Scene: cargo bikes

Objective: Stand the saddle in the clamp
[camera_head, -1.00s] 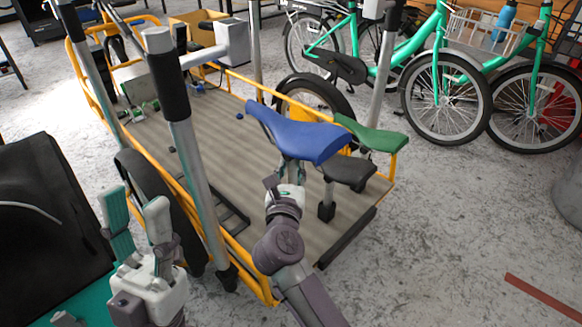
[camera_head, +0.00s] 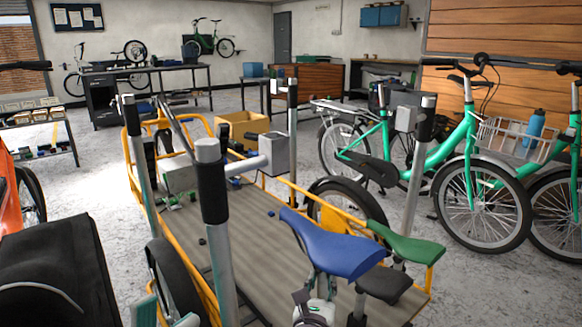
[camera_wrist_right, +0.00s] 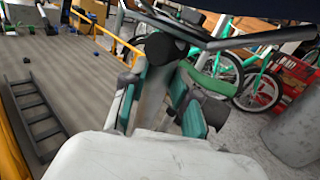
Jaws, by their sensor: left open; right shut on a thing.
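The blue saddle (camera_head: 330,248) is held level above the right end of the cart by my right gripper (camera_head: 316,300). In the right wrist view, the teal fingers (camera_wrist_right: 158,105) are shut around its grey post (camera_wrist_right: 153,92), with the dark saddle rails (camera_wrist_right: 235,36) above. My left gripper (camera_head: 163,312) is only partly in view at the bottom left; its fingers are apart and nothing shows between them. A grey box-shaped head (camera_head: 272,153) on a horizontal arm from the front post may be the clamp; its jaws cannot be made out.
A green saddle (camera_head: 408,243) and a black saddle (camera_head: 384,286) stand close to the right of the blue one. The yellow-railed cart (camera_head: 245,235) has upright posts, including a near one (camera_head: 212,190). Green bicycles (camera_head: 440,165) stand at the right.

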